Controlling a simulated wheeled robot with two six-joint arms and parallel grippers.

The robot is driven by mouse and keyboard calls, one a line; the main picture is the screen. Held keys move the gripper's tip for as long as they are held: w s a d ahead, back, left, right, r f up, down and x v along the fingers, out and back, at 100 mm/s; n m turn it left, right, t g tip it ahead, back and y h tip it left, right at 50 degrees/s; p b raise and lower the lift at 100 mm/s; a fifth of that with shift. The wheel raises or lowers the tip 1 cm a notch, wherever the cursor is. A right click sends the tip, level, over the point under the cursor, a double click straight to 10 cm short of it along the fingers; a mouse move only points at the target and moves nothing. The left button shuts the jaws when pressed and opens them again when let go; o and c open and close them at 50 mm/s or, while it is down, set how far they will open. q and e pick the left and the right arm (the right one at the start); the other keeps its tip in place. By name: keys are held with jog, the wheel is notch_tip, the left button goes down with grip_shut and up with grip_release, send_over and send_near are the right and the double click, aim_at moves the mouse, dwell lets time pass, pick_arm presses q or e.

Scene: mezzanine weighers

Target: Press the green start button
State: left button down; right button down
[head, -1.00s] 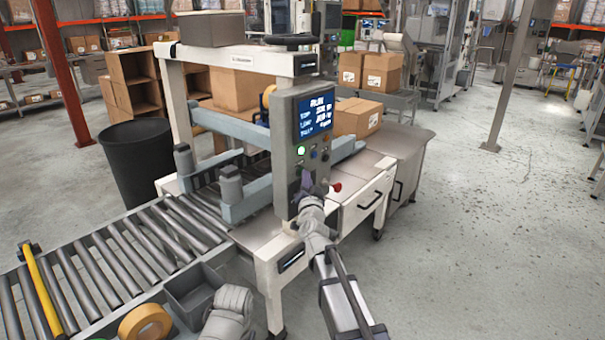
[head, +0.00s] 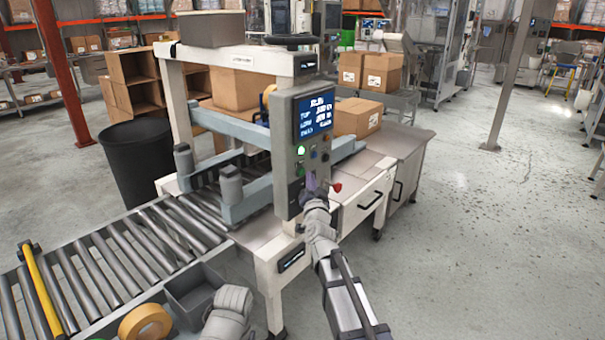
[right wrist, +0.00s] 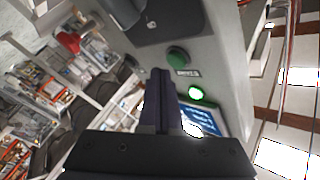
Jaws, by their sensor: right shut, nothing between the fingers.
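The grey control panel (head: 308,145) stands on the front of the white-framed machine. It carries a blue screen, a lit green light (head: 301,151) and several small buttons. In the right wrist view a dark green button (right wrist: 177,57) with a label sits above the lit green light (right wrist: 196,93). I cannot read a start label on either. My right gripper (head: 314,183) is shut and empty in front of the panel's lower part. In the right wrist view its fingertips (right wrist: 160,75) are close to the dark green button; contact cannot be told.
A red knob (head: 337,187) sticks out right of the gripper. A roller conveyor (head: 120,260) runs at left, with a tape roll (head: 145,322) and a grey bin (head: 193,290) beside it. A steel-topped cabinet (head: 385,150) stands right of the panel. Floor further right is clear.

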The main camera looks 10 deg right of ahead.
jog(key=s+d, duration=0.1)
jog(key=s, duration=0.1)
jog(key=s+d, duration=0.2)
dwell(0.3)
dwell(0.4)
jog(key=s+a+f+n+g+y, duration=0.4)
jog(key=a+f+n+g, duration=0.1)
jog(key=a+f, duration=0.55)
jog(key=s+a+f+n+g, duration=0.3)
jog(key=s+a+f+g, duration=0.15)
jog(key=s+f, duration=0.35)
jog(key=s+a+f+n+g, duration=0.35)
jog(key=s+f+g, duration=0.2)
jog(key=s, duration=0.55)
jog(key=s+d+f+n+g+h, duration=0.1)
jog(key=s+g+h, duration=0.3)
jog(key=s, duration=0.7)
notch_tip(320, 180, up, 14)
jog(key=y+p, duration=0.1)
jog(key=p, duration=1.3)
jog(key=shift+d+r+g, duration=0.15)
jog(key=shift+g, duration=0.15)
